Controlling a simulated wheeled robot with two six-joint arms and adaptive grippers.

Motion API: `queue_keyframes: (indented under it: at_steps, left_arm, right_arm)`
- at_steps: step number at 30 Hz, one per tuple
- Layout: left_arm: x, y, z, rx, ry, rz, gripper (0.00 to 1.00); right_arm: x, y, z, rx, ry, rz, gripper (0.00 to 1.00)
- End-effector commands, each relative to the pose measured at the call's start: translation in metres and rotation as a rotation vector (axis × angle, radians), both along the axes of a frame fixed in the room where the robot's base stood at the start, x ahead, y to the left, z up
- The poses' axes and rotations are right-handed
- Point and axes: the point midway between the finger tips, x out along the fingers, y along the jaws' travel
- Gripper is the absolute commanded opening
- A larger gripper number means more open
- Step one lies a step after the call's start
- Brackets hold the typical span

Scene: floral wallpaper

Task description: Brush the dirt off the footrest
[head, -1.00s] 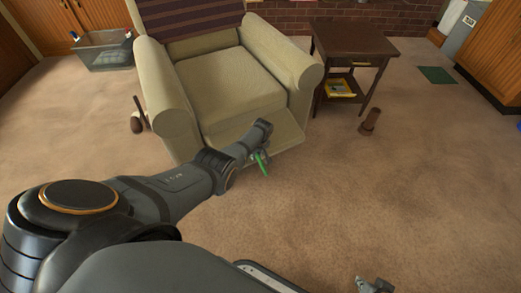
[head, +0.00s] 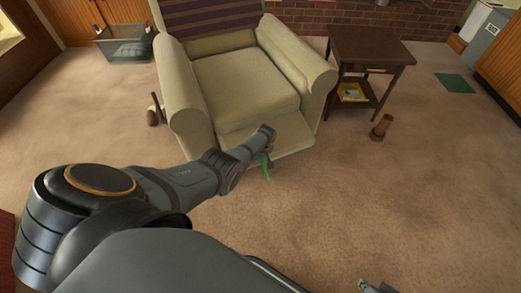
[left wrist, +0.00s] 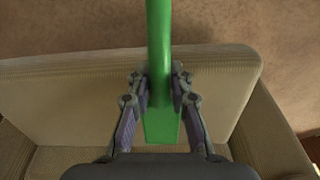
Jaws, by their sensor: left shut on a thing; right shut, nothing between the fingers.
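The beige armchair (head: 245,85) has its footrest (head: 292,137) folded out low at the front. My left gripper (head: 264,160) is at the footrest's front left part and is shut on a green-handled tool (head: 266,172). The left wrist view shows the green handle (left wrist: 160,30) between the fingers, with the ribbed footrest (left wrist: 60,95) behind it. I cannot make out the tool's bristles or whether it touches the footrest. No dirt can be made out at this size. My right gripper (head: 376,287) is shut and empty at the bottom edge, partly cut off.
A dark side table (head: 370,45) with a yellow item on its shelf stands right of the chair. A brown cylindrical object (head: 381,127) is on the carpet before it. A grey bin (head: 125,45) stands behind left. The carpet in front is clear.

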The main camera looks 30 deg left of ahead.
Motion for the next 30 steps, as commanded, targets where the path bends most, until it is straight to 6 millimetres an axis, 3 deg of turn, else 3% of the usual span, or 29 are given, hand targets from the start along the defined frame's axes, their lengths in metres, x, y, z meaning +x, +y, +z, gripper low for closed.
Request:
queue_keyframes:
  at_steps: [1, 12, 23, 30]
  left_arm:
    - [0.000, -0.001, 0.013, 0.000, -0.002, 0.000, 0.00]
    - [-0.005, -0.008, 0.050, 0.000, -0.002, -0.001, 0.00]
    - [-0.005, -0.009, 0.051, 0.000, -0.003, 0.000, 0.00]
    - [-0.007, -0.012, 0.072, 0.000, -0.003, 0.000, 0.00]
  right_arm:
    - [0.000, 0.000, 0.013, 0.000, 0.000, 0.000, 0.00]
    - [0.000, 0.000, 0.057, 0.000, 0.000, 0.000, 0.00]
    - [0.000, 0.000, 0.059, 0.000, 0.000, 0.000, 0.00]
    - [0.000, 0.000, 0.081, 0.000, 0.000, 0.000, 0.00]
